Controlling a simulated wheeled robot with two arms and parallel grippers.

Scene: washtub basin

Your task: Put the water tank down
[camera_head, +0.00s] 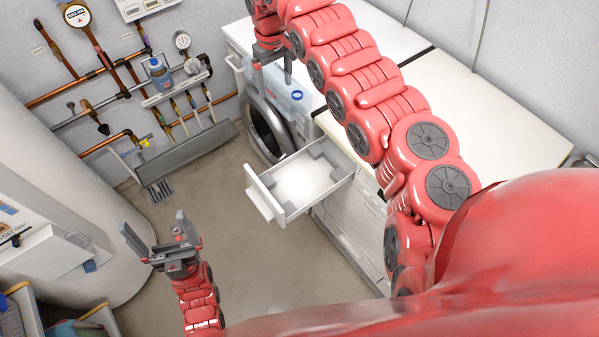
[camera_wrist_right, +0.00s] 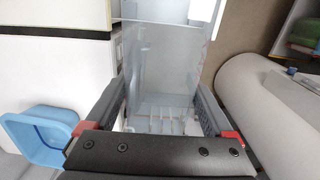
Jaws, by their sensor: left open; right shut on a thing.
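The water tank (camera_wrist_right: 160,70) is a clear, bluish box. In the right wrist view it sits between the two fingers of my right gripper (camera_wrist_right: 160,110), which is shut on it. In the head view, my right gripper (camera_head: 272,52) is at the top, by the front of the white counter and above the round washer door. A pale translucent part (camera_head: 288,98) with a blue ring shows just below it; I cannot tell whether this is the tank. My left gripper (camera_head: 158,232) is open and empty above the floor at lower left.
A white drawer (camera_head: 300,185) stands pulled out below the counter (camera_head: 480,110). The washer door (camera_head: 266,128) is round and dark. Pipes and a bottle (camera_head: 160,75) are on the left wall. A blue open container (camera_wrist_right: 42,135) shows in the wrist view. The floor (camera_head: 215,190) at centre is clear.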

